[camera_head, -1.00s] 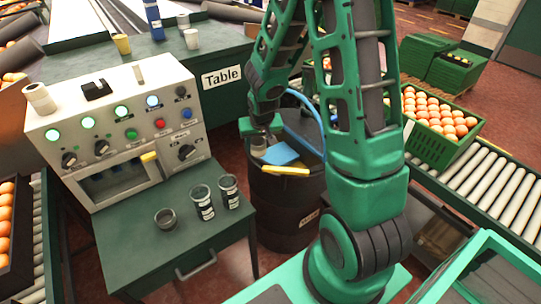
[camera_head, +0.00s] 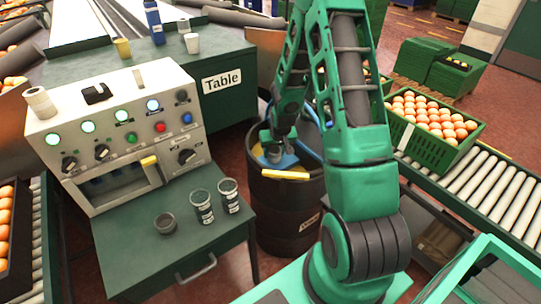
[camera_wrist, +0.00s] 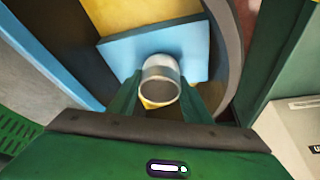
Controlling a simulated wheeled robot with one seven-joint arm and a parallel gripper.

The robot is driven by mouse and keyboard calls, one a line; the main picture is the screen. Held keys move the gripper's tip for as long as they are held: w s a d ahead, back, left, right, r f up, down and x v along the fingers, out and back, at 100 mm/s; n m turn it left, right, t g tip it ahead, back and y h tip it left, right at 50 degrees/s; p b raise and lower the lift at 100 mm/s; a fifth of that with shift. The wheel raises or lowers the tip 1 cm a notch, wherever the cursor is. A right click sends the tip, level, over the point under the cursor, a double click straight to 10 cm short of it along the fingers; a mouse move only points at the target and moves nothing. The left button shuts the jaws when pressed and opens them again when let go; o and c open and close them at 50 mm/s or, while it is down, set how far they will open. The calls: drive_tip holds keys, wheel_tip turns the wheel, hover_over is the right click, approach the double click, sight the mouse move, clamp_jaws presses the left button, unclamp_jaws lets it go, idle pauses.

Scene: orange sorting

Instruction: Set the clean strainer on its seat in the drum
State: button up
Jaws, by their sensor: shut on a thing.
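My gripper (camera_wrist: 160,95) is shut on a small pale round cup with a grey band, which looks like the strainer (camera_wrist: 158,70). In the head view my gripper (camera_head: 271,148) is at the left part of the mouth of the dark drum (camera_head: 285,215). The strainer is small and partly hidden there. In the wrist view it stands out against a blue plate (camera_wrist: 190,42) in the drum, with yellow behind. I cannot tell whether it touches the plate. The drum's curved rim (camera_wrist: 228,45) shows at the right in the wrist view.
A yellow bar (camera_head: 286,175) lies at the drum's near rim. Left of the drum, a green bench (camera_head: 200,250) holds a round dish (camera_head: 165,223), two labelled cups (camera_head: 203,207) and a control panel (camera_head: 120,125).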

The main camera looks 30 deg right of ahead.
drive_tip(key=shift+f, duration=0.35)
drive_tip(key=shift+f, duration=0.1)
drive_tip(key=o, duration=1.2)
drive_tip(key=shift+c, duration=0.2)
drive_tip(key=s+r+m+g, duration=0.1)
drive_tip(key=s+r, duration=0.8)
drive_tip(key=r, duration=0.3)
drive_tip(key=s+r+g, duration=0.1)
drive_tip(key=s+r, duration=0.9)
drive_tip(key=r, duration=0.1)
drive_tip(key=s+a+r+g, duration=0.1)
drive_tip(key=s+a+r, duration=0.2)
drive_tip(key=s, duration=0.5)
drive_tip(key=s+a+r+m+g+y, duration=0.1)
drive_tip(key=s+a+r, duration=0.2)
drive_tip(key=s, duration=0.6)
drive_tip(key=shift+a+r+y, duration=0.25)
drive_tip(key=shift+y, duration=0.05)
